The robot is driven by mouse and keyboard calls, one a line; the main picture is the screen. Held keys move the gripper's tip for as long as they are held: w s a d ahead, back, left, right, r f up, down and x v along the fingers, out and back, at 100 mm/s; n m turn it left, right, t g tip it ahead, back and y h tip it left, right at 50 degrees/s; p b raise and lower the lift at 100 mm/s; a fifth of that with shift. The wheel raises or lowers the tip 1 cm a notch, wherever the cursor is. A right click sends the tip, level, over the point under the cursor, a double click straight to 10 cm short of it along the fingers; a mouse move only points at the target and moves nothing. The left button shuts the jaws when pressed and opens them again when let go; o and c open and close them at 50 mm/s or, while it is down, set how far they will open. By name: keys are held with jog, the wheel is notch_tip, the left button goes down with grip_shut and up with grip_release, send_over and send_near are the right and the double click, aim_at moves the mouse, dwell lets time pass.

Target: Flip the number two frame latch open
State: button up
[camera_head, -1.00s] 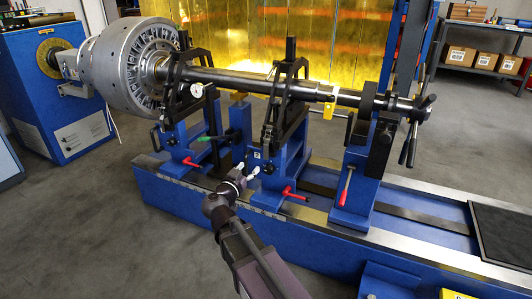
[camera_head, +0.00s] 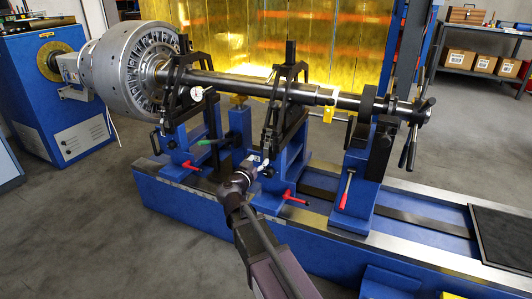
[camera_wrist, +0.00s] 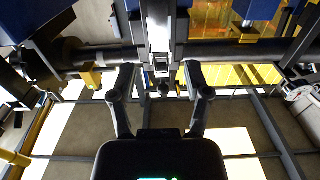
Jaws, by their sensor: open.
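The number two frame (camera_head: 291,70) is the black frame on the middle blue pedestal, with the long shaft (camera_head: 240,84) passing through it. My gripper (camera_head: 262,164) is at the left side of this pedestal, just below the black frame. In the wrist view my gripper (camera_wrist: 160,78) is open, its two dark fingers apart. A small metal latch-like fitting (camera_wrist: 161,66) on the frame's upright lies between and just beyond the fingertips. No contact with it is visible. In the head view the latch is too small and partly covered to tell its state.
A red-handled lever (camera_head: 296,199) sticks out low on the middle pedestal. A green-handled lever (camera_head: 205,142) and a dial gauge (camera_head: 197,93) are on the left stand. The right stand (camera_head: 358,180) is close by. The blue machine bed (camera_head: 190,209) runs below.

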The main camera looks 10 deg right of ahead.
aim_at(266, 152)
jog(key=shift+x, duration=3.35)
grip_shut()
